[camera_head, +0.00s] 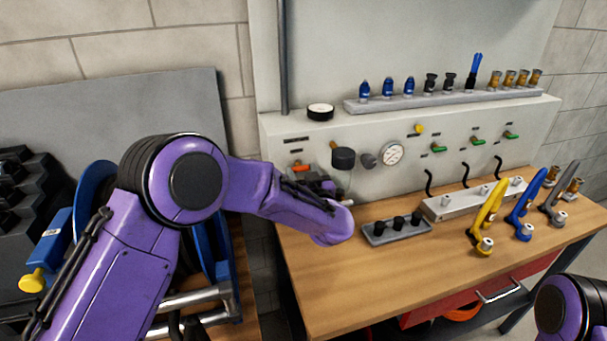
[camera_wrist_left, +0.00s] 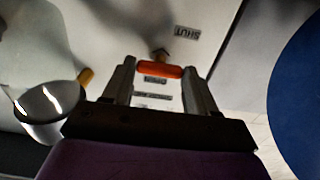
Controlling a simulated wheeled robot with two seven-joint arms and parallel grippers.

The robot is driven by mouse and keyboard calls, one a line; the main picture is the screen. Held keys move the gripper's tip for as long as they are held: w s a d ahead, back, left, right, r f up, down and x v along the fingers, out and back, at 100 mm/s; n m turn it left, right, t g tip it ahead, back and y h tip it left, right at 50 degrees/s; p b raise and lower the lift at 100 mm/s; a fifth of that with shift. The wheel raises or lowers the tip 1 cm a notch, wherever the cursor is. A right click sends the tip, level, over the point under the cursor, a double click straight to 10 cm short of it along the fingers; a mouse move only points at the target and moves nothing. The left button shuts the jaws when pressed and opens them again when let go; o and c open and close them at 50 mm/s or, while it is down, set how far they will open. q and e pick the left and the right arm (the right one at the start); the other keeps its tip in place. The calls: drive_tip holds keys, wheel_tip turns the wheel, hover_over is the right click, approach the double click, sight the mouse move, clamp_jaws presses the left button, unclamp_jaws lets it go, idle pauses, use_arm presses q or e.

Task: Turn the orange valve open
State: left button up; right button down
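The orange valve handle (camera_head: 301,167) is on the front of the grey wall unit, left of a dark round knob. In the left wrist view the orange handle (camera_wrist_left: 160,71) lies crosswise between the fingertips of my left gripper (camera_wrist_left: 160,75). The fingers are spread wide, close to the handle's two ends; I cannot tell whether they touch. A label reading SHUT is above the handle there. In the head view my purple forearm hides most of the left gripper (camera_head: 318,187). My right gripper is out of view; only part of the right arm shows at lower right.
A dark round knob (camera_head: 343,158) and a pressure gauge (camera_head: 392,153) are right of the valve. A tray with black pegs (camera_head: 396,228) and yellow (camera_head: 487,217), blue and grey tools stand on the wooden bench (camera_head: 330,285). The bench's front left is clear.

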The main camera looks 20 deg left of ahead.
use_arm(q)
drive_tip(key=shift+f+n, duration=0.1)
drive_tip(key=shift+n, duration=0.3)
drive_tip(key=n+b, duration=0.3)
drive_tip(key=n, duration=0.1)
drive_tip(key=shift+f+n, duration=0.1)
drive_tip(key=shift+n, duration=0.3)
drive_tip(key=n+b, duration=0.3)
drive_tip(key=n, duration=0.1)
drive_tip(key=shift+b, duration=0.35)
drive_tip(key=n+b, duration=0.5)
drive_tip(key=n, duration=0.1)
drive_tip(key=shift+n+b, duration=0.7)
drive_tip(key=shift+n, duration=0.2)
drive_tip(key=shift+r+n, duration=0.2)
drive_tip(key=shift+n, duration=0.1)
drive_tip(key=shift+r, duration=0.15)
drive_tip(key=o, duration=0.8)
drive_tip(key=shift+c, duration=0.2)
drive_tip(key=o, duration=0.3)
drive_tip(key=shift+w, duration=0.15)
